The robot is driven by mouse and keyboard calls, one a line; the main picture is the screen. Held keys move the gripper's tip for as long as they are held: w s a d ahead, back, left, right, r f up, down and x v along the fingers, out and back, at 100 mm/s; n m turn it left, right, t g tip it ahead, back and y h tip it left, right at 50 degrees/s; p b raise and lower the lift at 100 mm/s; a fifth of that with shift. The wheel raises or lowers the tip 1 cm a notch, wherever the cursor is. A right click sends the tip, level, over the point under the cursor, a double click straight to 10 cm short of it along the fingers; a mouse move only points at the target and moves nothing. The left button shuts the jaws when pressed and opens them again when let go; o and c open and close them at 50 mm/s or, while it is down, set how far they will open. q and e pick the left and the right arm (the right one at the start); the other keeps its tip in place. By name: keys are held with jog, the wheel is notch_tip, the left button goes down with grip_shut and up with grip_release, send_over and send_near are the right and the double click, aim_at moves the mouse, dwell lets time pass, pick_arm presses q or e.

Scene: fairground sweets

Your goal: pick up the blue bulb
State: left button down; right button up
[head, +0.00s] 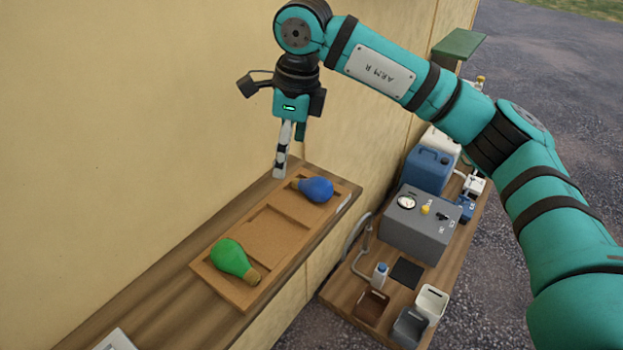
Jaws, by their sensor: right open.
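The blue bulb (318,189) lies on its side in the far compartment of a wooden tray (278,233), its narrow base pointing left. A green bulb (229,257) lies in the near compartment, its base toward the tray's front right corner. The middle of the tray is empty. My right gripper (287,152) is open and points down, above and behind the blue bulb, near the wall. It holds nothing and looks apart from the bulb. One of its fingers is partly hidden. My left gripper is not in view.
The tray rests on a narrow wooden shelf (168,301) along a cream wall (120,130). A lower bench to the right carries a grey box (420,225), a blue canister (428,170), a small bottle (380,275) and several small bins. A white object (116,341) lies at the shelf's near end.

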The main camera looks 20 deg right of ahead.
jog(key=w+d+r+h, duration=0.2)
jog(key=d+r, duration=0.1)
jog(key=d, duration=0.2)
jog(key=m+p, duration=0.1)
jog(key=p, duration=0.4)
send_near(318, 181)
jog(key=shift+h, duration=0.3)
jog(key=f, duration=0.6)
jog(key=shift+w+a, duration=0.15)
jog(key=shift+w, duration=0.05)
jog(key=f+p, duration=0.2)
jog(key=f, duration=0.1)
jog(key=f+p, duration=0.1)
jog(key=shift+w+d+f, duration=0.2)
jog(key=shift+w+d, duration=0.1)
jog(key=shift+d, duration=0.05)
jog(key=shift+f+p, duration=0.3)
jog(key=shift+f, duration=0.15)
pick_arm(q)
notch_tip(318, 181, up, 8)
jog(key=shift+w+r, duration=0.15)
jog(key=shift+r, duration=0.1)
pick_arm(e)
jog(key=c, duration=1)
